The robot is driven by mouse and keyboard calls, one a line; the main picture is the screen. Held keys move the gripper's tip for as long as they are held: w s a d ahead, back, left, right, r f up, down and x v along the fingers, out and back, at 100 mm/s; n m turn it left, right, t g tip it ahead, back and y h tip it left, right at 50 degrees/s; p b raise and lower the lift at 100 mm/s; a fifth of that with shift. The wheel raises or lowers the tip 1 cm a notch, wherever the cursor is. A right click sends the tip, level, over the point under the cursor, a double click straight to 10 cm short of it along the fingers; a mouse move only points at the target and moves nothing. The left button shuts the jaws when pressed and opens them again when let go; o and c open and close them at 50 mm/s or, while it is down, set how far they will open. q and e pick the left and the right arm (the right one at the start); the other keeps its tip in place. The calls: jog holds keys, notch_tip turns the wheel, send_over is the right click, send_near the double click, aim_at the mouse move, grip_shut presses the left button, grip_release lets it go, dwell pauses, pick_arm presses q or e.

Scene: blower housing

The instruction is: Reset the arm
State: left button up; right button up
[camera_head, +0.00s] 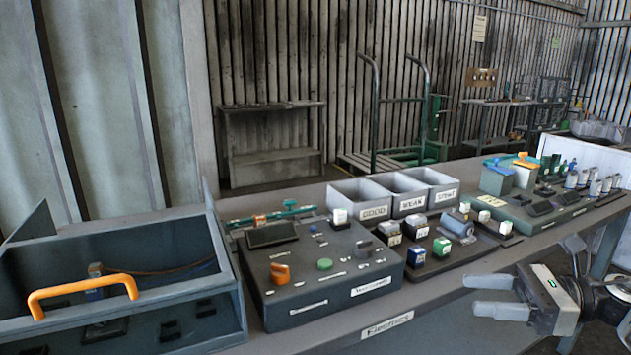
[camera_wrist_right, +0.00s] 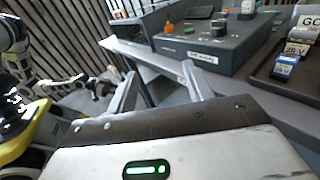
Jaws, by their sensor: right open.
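My right gripper (camera_head: 487,297) is at the right of the head view, in front of the table's front edge. Its two fingers are apart and nothing is between them. In the right wrist view the gripper (camera_wrist_right: 160,88) also shows spread, empty fingers, with the table edge and the grey tester box behind them. My left gripper is not in the head view; an arm with a dark gripper-like end (camera_wrist_right: 95,88) shows at the left of the right wrist view, too small to tell its state.
The table carries an open bin with an orange handle (camera_head: 82,290), a grey tester box (camera_head: 330,275), three labelled bins (camera_head: 392,195), a dark tray with small blocks (camera_head: 440,262) and a green-topped station (camera_head: 520,205). A hand truck (camera_head: 375,110) stands behind. The table's front edge lies close to my right gripper.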

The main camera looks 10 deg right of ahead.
jog(key=w+d+r+m+t+h, duration=0.3)
jog(key=w+d+m+t+h, duration=0.3)
jog(key=m, duration=0.6)
jog(key=w+d+r+m+t+h, duration=0.4)
jog(key=d+m+t, duration=0.35)
jog(key=m, duration=0.45)
jog(key=w+d+f+m+g+h, duration=0.1)
jog(key=d+f+m+g+h, duration=0.1)
jog(key=d+f+m+h, duration=0.6)
jog(key=d+f+m+g+h, duration=0.15)
jog(key=d+m+h, duration=0.3)
jog(key=m, duration=0.85)
jog(key=s+a+f+n+g+y, duration=0.1)
jog(key=s+a+f+y, duration=0.25)
jog(key=a+f, duration=0.7)
jog(key=s+a+f+g+y, duration=0.2)
jog(key=s+a+f, duration=0.3)
jog(key=a+f, duration=0.5)
jog(key=s+a+f+m+g+y, duration=0.1)
jog(key=s+a+y, duration=0.1)
jog(key=s+a, duration=0.7)
jog(key=s+a+f+m+g+y, duration=0.1)
jog(key=s+a+f+m, duration=0.1)
jog(key=s+a, duration=0.6)
jog(key=a, duration=0.5)
jog(key=shift+s+y, duration=0.4)
jog(key=shift+a+f, duration=0.1)
